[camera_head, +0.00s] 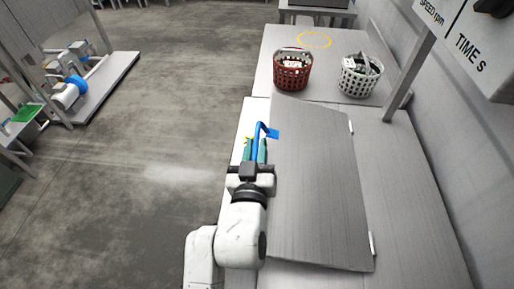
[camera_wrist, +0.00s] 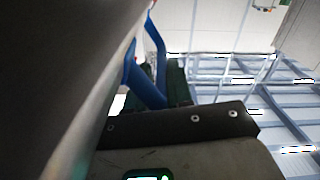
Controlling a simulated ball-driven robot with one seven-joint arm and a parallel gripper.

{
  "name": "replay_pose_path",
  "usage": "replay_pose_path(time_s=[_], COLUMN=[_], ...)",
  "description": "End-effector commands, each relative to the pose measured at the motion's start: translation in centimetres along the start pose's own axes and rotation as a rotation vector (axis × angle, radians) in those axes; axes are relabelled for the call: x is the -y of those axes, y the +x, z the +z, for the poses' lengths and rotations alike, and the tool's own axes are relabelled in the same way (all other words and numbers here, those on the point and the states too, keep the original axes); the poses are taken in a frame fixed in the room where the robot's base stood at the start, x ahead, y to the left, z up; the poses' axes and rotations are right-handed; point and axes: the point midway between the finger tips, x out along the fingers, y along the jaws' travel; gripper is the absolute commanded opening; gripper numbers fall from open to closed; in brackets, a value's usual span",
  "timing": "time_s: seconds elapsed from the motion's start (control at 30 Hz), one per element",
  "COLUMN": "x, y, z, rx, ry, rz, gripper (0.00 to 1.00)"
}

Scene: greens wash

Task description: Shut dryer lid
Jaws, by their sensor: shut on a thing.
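The dryer lid (camera_head: 315,190) is a wide grey panel, with its hinges along the right edge in the head view. I cannot tell whether it lies flush or is still raised at its left edge. A blue handle (camera_head: 257,141) sticks out from the lid's left edge near the far end. My gripper (camera_head: 255,150), with green fingers, is shut on the handle from the near side.
A red basket (camera_head: 292,70) and a white basket (camera_head: 359,76) with things in them stand on the counter (camera_head: 325,88) beyond the lid. A control box (camera_head: 470,40) on a post overhangs at the upper right. The floor (camera_head: 150,130) to the left is open.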

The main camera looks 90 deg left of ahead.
Motion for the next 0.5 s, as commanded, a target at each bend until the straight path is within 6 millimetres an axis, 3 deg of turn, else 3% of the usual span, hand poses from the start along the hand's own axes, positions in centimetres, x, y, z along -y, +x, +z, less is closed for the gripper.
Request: replay_pose_path(time_s=[0.03, 0.07, 0.23, 0.5], x=[0.35, 0.36, 0.22, 0.06], y=[-0.02, -0.02, -0.01, -0.1], z=[-0.08, -0.08, -0.04, 0.0], rx=[-0.001, -0.001, 0.0, 0.001], ry=[0.003, 0.003, 0.002, 0.001], rz=[-0.006, -0.006, -0.004, -0.001], gripper=[0.0, 0.24, 0.4, 0.4])
